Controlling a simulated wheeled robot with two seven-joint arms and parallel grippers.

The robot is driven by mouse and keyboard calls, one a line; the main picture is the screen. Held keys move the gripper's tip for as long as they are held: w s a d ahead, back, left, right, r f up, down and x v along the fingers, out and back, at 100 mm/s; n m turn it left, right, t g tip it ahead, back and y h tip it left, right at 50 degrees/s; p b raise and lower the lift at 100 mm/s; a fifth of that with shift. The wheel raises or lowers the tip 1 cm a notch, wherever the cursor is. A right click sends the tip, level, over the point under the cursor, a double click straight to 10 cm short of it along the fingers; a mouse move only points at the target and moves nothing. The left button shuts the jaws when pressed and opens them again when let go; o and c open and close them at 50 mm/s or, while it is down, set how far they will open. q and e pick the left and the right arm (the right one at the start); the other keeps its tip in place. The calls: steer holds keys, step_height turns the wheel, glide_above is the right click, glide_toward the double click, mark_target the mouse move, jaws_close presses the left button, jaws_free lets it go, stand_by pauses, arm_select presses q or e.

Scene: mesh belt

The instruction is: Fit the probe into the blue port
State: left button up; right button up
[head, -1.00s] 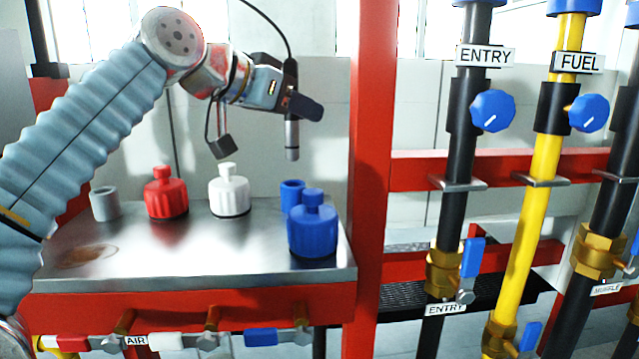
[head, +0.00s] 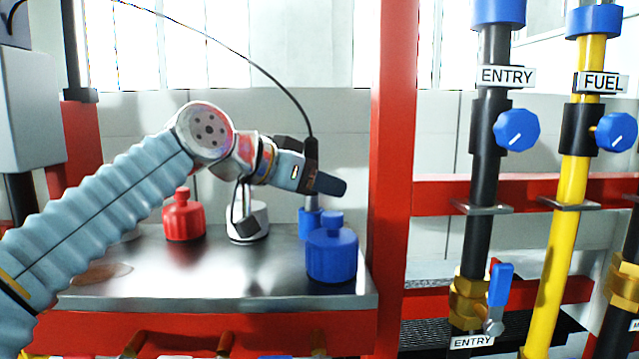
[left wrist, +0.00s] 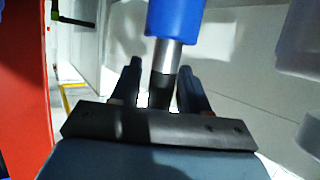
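My left gripper (head: 318,180) is shut on the probe, a dark cylinder with a metal tip (head: 311,201) and a black cable from its top. The probe is upright over the blue port (head: 309,224), a small blue cylinder on the metal bench. The metal tip meets the port's top; how deep it sits I cannot tell. In the left wrist view the probe (left wrist: 166,60) stands between both fingers (left wrist: 160,85), its tip ending at the blue port (left wrist: 174,16). A blue bottle partly hides the port in the head view. My right gripper is not in view.
The blue bottle (head: 332,252) stands right in front of the port. A red post (head: 391,180) rises at the bench's right edge (head: 368,301).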

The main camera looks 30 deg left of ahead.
arm_select(q)
steer(key=shift+o, duration=0.4)
steer(key=shift+r, duration=0.15)
steer(key=shift+s+r, duration=0.1)
steer(key=shift+s, duration=0.1)
steer(key=v, duration=1.1)
steer(key=shift+s+a, duration=0.2)
steer(key=shift+s, duration=0.05)
steer(key=shift+r, duration=0.1)
